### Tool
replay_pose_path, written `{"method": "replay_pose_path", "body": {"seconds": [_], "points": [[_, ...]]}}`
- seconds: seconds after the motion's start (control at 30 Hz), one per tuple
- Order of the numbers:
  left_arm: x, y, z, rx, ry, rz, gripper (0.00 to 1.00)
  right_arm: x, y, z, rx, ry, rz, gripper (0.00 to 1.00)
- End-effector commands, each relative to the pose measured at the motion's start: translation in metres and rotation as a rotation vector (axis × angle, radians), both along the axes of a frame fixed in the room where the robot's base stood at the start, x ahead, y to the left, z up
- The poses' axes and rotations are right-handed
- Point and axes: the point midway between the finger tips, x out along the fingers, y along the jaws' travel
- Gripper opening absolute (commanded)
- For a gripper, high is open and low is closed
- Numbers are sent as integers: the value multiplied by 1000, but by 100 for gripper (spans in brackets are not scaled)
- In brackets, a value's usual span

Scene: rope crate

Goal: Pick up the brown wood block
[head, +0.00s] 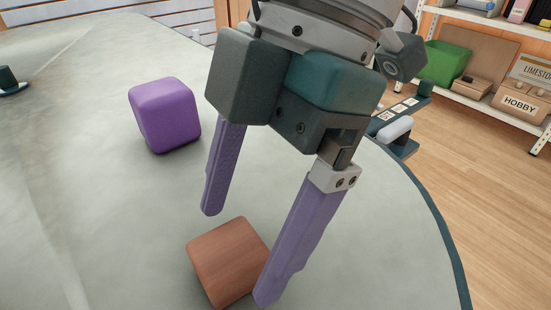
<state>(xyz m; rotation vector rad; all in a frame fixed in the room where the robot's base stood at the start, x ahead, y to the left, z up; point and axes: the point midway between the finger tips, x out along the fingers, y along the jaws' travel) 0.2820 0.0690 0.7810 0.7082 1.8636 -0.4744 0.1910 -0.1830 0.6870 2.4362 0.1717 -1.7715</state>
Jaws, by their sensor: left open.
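The brown wood block (225,265) rests on the grey table (90,190) at the bottom middle of the head view. My left gripper (238,257) is open, with its two purple fingers pointing down at the block. One fingertip shows at the block's upper left. The other finger overlaps the block's right edge in the picture. I cannot tell whether either finger touches it. Nothing is held between the fingers. My right gripper is not in view.
A purple block (165,115) sits on the table, left of my gripper. A small dark object (9,80) is at the far left edge. The table's dark curved edge (440,230) runs down the right. Shelves with boxes (515,103) stand beyond the wood floor.

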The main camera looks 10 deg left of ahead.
Motion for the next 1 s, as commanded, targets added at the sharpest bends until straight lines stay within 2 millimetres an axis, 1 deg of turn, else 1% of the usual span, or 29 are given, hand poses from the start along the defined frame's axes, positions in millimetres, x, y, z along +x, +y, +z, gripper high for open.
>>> {"method": "replay_pose_path", "body": {"seconds": [0.03, 0.1, 0.17, 0.37, 1.0], "points": [[-3, 3, -12, 2, 2, 1, 92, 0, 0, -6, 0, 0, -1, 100], [-5, 5, -20, 2, 1, 1, 92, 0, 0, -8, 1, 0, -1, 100], [-6, 6, -23, 1, 0, 2, 92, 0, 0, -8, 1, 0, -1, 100], [-7, 6, -22, 1, -1, 1, 91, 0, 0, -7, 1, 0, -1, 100], [-7, 6, -22, 0, 0, 1, 19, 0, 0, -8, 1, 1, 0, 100]]}}
